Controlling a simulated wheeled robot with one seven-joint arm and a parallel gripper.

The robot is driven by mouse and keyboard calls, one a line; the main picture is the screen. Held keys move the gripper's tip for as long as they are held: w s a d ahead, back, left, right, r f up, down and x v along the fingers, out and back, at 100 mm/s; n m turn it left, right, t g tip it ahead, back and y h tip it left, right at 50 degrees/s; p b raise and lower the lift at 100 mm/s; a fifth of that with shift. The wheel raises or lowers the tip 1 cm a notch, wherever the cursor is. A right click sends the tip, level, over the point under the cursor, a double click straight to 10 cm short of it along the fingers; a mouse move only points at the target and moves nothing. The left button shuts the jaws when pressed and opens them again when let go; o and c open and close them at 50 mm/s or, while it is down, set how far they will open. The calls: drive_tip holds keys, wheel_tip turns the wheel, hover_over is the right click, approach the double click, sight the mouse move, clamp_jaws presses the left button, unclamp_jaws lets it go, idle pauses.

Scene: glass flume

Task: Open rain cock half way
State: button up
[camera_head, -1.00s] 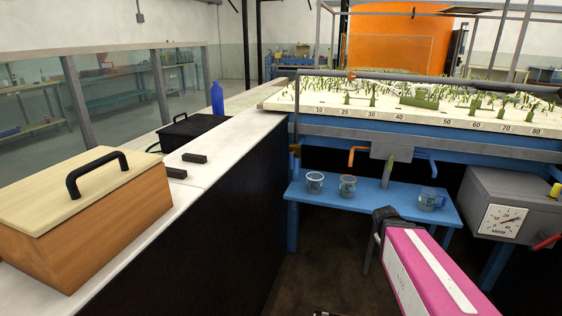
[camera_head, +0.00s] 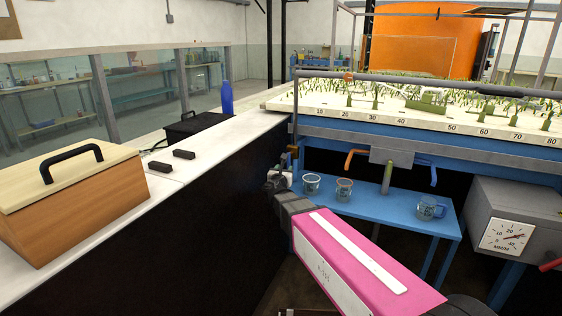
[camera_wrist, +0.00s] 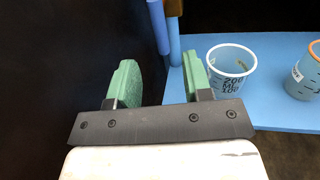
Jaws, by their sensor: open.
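No part in view is labelled as the rain cock. A grey pipe (camera_head: 420,82) runs above the planted tray and drops at its left corner, where a small brown and blue fitting (camera_head: 293,158) hangs. In the wrist view a blue upright piece (camera_wrist: 160,35) and a brown piece (camera_wrist: 174,8) show at the top, just beyond my fingers. My gripper (camera_head: 270,184) is open and empty, left of the cups and a little below that fitting. Its green fingers (camera_wrist: 160,82) are apart with nothing between them. How far any cock is turned cannot be told.
Cups (camera_head: 311,184) stand on a blue bench (camera_head: 385,218). An orange lever (camera_head: 355,157) and a blue lever (camera_head: 432,168) hang under the planted tray (camera_head: 370,118). A grey box with a dial (camera_head: 506,237) stands right. A white-topped counter (camera_head: 238,133) borders the left.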

sight(288, 161)
drive_tip(key=w, duration=0.3)
drive_tip(key=w+d, duration=0.1)
drive_tip(key=w, duration=0.6)
drive_tip(key=shift+w+d, duration=0.2)
drive_tip(key=shift+w, duration=0.1)
clamp_jaws()
